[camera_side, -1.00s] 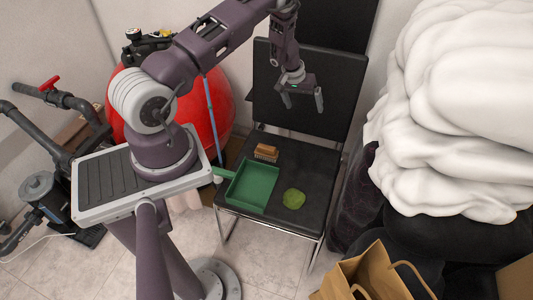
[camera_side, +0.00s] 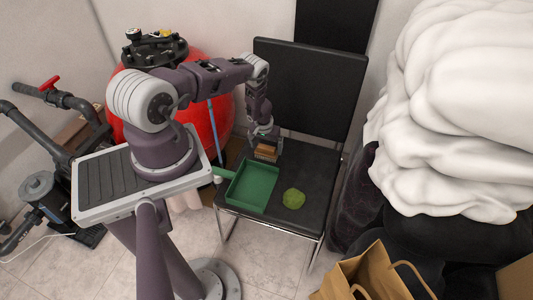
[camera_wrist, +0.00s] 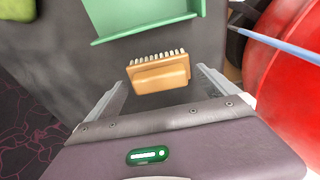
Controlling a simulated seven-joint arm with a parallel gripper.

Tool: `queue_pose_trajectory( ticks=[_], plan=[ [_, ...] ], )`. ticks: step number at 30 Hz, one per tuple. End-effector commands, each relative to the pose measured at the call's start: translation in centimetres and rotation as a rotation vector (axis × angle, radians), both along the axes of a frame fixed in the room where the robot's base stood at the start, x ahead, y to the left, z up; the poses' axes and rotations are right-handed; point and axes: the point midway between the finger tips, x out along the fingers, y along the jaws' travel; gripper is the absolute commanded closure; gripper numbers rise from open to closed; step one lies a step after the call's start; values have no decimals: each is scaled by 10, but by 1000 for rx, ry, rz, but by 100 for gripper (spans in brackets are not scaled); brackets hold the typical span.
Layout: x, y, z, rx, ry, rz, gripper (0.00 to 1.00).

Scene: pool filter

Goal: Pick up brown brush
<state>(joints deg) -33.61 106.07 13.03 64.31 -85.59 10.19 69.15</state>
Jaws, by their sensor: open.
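The brown brush (camera_side: 266,152) lies on the black chair seat, behind the green tray in the side view. In the wrist view the brush (camera_wrist: 159,73) shows its wooden back and a row of pale bristles along one edge. My gripper (camera_side: 265,147) is right over the brush. In the wrist view my gripper (camera_wrist: 164,80) is open, with one finger on each side of the brush and a gap at both ends. Whether the fingertips reach the seat is not clear.
The green tray (camera_side: 236,193) sits on the seat close to the brush, its wall near the bristles. A green lumpy object (camera_side: 294,198) lies right of the tray. The chair backrest (camera_side: 305,90) rises behind.

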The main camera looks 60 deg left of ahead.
Motion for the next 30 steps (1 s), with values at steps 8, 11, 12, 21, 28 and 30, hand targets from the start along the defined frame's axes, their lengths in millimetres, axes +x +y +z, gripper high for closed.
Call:
queue_pose_trajectory(
  ticks=[8, 11, 12, 21, 28, 30],
  plan=[
    [0, 0, 1, -1, -1, 0, 27],
    [0, 0, 1, -1, -1, 0, 47],
    [0, 0, 1, -1, -1, 0, 55],
    [1, 0, 2, 0, -2, 1, 70],
    [2, 1, 22, 0, -6, 5, 70],
    [2, -1, 37, -1, 0, -3, 70]
  ],
)
